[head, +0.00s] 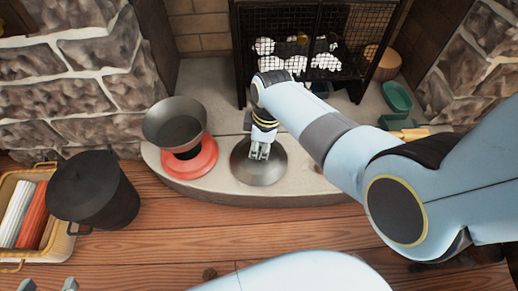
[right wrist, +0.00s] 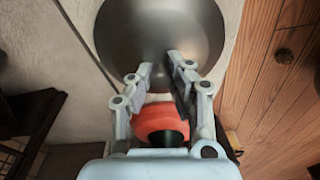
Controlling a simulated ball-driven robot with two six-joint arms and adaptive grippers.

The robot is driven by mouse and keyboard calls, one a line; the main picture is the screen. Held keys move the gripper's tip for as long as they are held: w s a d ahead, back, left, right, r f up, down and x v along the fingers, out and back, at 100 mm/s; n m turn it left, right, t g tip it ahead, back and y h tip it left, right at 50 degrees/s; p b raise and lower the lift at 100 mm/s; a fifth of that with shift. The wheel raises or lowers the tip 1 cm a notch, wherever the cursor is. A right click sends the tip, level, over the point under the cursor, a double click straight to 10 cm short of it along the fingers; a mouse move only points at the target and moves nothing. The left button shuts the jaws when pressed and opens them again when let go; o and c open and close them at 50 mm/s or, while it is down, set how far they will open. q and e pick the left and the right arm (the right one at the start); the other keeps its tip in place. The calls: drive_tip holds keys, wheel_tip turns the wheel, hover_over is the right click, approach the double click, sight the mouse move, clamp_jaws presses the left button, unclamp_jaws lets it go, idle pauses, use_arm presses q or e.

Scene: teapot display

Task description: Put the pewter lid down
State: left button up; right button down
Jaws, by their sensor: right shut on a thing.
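The pewter lid (head: 258,174) is a round, dark grey dome over the stone hearth, right of the red base. My right gripper (head: 259,153) is above it with its fingers shut at the lid's top; the grip point is hidden. The lid also fills the top of the right wrist view (right wrist: 160,25), at the fingertips (right wrist: 160,65). I cannot tell whether its rim touches the stone. Two grey fingertips of my left gripper (head: 48,285) show apart at the bottom left edge, with nothing visible between them.
A flared grey bowl (head: 172,117) stands at the red base (head: 190,163), close left of the lid. A black pot (head: 93,190) and a basket (head: 58,249) are further left. A black mesh grate (head: 290,75) stands behind. The hearth's curved front edge meets the wooden floor (head: 180,228).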

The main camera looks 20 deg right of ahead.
idle(0.3)
drive_tip(key=shift+f, duration=0.15)
drive_tip(key=c, duration=1.3)
unclamp_jaws()
drive_tip(key=shift+o, duration=0.2)
